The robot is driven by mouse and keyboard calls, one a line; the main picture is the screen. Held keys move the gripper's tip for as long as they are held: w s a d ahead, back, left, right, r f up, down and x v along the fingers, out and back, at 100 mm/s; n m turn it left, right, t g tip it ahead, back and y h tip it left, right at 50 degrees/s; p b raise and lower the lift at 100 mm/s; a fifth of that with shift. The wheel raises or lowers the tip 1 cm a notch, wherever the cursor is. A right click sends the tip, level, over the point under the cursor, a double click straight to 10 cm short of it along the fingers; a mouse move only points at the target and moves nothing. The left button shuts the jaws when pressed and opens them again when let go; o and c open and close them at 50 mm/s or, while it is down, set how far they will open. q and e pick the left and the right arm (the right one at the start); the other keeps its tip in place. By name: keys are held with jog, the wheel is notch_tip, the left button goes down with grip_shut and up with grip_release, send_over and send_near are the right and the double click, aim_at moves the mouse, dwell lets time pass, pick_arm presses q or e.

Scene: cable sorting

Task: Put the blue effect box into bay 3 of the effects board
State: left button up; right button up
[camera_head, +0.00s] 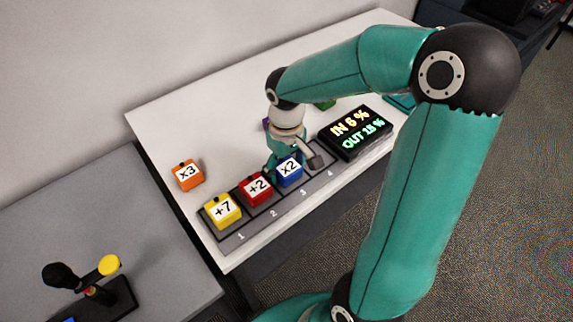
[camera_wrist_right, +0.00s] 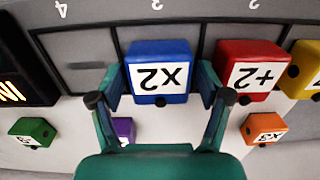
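The blue effect box (camera_head: 289,171), marked x2, sits level in bay 3 of the grey effects board (camera_head: 318,187). It also shows in the right wrist view (camera_wrist_right: 159,72). My right gripper (camera_wrist_right: 160,85) has one finger on each side of the blue box. Its fingers look spread, with a narrow gap to the box on each side. In the head view my right gripper (camera_head: 282,160) is right behind the box and partly hides it. My left gripper is not in view.
A red +2 box (camera_head: 255,190) fills bay 2 and a yellow +7 box (camera_head: 222,211) bay 1. A display (camera_head: 355,133) stands to the right. An orange x3 box (camera_head: 187,175), a purple box (camera_wrist_right: 124,130) and a green box (camera_wrist_right: 34,131) lie behind.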

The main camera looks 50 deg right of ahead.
aim_at(286, 165)
jog(key=shift+r, duration=0.1)
jog(key=shift+r, duration=0.15)
notch_tip(286, 165, up, 12)
jog(key=p, duration=0.1)
dwell(0.5)
dwell(0.4)
